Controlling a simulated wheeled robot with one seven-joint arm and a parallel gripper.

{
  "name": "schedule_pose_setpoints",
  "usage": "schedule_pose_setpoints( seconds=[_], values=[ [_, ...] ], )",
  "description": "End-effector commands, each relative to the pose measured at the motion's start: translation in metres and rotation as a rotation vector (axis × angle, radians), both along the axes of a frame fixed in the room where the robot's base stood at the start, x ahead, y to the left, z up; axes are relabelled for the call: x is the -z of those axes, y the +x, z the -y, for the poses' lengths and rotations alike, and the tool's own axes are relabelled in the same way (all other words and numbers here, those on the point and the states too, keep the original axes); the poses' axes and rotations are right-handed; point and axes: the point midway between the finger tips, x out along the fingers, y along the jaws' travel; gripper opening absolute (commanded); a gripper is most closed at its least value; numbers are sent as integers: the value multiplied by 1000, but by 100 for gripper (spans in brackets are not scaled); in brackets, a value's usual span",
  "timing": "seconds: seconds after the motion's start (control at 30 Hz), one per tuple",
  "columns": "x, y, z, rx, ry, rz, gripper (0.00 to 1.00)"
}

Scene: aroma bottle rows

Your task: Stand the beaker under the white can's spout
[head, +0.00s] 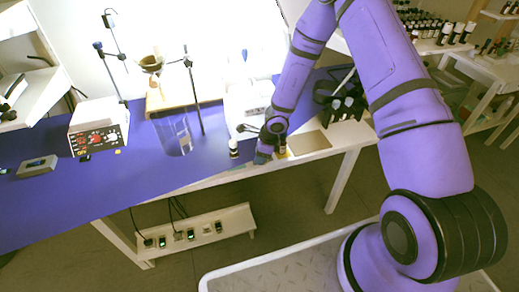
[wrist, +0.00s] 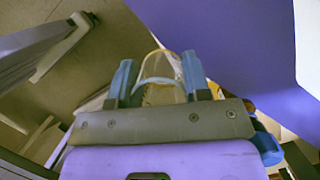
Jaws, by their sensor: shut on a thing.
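My gripper (wrist: 159,80) has its two blue fingers on either side of a clear, rounded glass vessel, which I take to be the beaker (wrist: 160,68), and is shut on it. In the head view my gripper (head: 266,152) is low at the front edge of the purple-topped table, right of a small dark-and-white bottle. The beaker cannot be made out clearly there. The white can and its spout cannot be told for sure; a pale shape behind the white device (head: 248,99) is washed out against the bright wall.
A large glass vessel (head: 173,132) stands on the purple table (head: 60,205), near a stand with a funnel (head: 151,63). A white box with red knobs (head: 98,126) is to its left. A black rack (head: 345,103) is to the right. The table's front left is mostly clear.

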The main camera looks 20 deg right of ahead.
Motion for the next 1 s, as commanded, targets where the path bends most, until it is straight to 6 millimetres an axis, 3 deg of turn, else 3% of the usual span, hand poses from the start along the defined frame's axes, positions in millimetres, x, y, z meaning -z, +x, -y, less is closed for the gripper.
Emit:
schedule_pose_setpoints(
  seconds=[0.5, 0.77, 1.0],
  values=[
    [4, 52, 14, 5, 4, 2, 21],
    [5, 66, 19, 5, 3, 2, 21],
    [34, 65, 17, 1, 1, 0, 21]
  ],
)
